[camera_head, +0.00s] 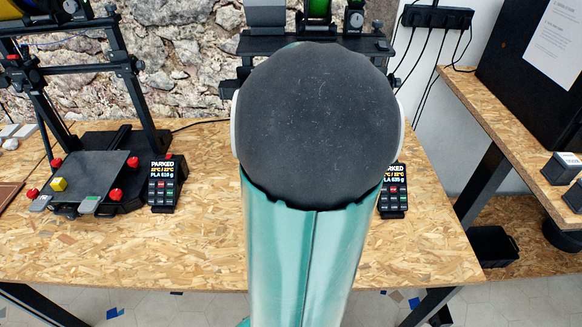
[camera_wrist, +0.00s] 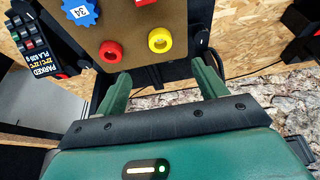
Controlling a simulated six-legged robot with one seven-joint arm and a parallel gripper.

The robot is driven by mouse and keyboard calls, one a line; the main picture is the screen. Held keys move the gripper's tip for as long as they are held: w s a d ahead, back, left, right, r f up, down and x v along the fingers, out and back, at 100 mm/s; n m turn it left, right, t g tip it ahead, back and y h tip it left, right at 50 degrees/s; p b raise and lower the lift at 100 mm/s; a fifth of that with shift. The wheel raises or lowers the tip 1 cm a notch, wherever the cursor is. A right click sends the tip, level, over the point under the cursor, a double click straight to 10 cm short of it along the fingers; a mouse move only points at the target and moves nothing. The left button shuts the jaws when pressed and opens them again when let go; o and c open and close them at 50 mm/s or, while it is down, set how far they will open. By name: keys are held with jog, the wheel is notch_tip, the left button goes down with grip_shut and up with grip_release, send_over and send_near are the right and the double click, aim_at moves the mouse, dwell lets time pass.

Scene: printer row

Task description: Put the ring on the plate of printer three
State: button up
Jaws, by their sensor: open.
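I cannot tell which printer carries this plate. My gripper (camera_wrist: 158,72) is open, with its green fingers pointing at the plate's near edge and nothing between them. Both rings are just beyond the fingertips, apart from them. In the head view, my arm hides the middle printer's plate and my gripper. The left printer's dark plate (camera_head: 95,170) holds a yellow block and small grey pieces. No printer number is readable.
A blue gear marked 34 (camera_wrist: 80,12) is on the brown plate. A control panel (camera_wrist: 38,45) stands beside it. In the head view, the left printer's frame (camera_head: 125,80) rises on the wooden table (camera_head: 200,235). A stone wall (camera_head: 185,60) is behind. The table's front strip looks clear.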

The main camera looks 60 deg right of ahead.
jog(key=x, duration=0.8)
jog(key=shift+w+f, duration=0.1)
jog(key=x, duration=0.5)
jog(key=shift+d, duration=0.15)
jog(key=c, duration=1.1)
jog(key=shift+r, duration=0.2)
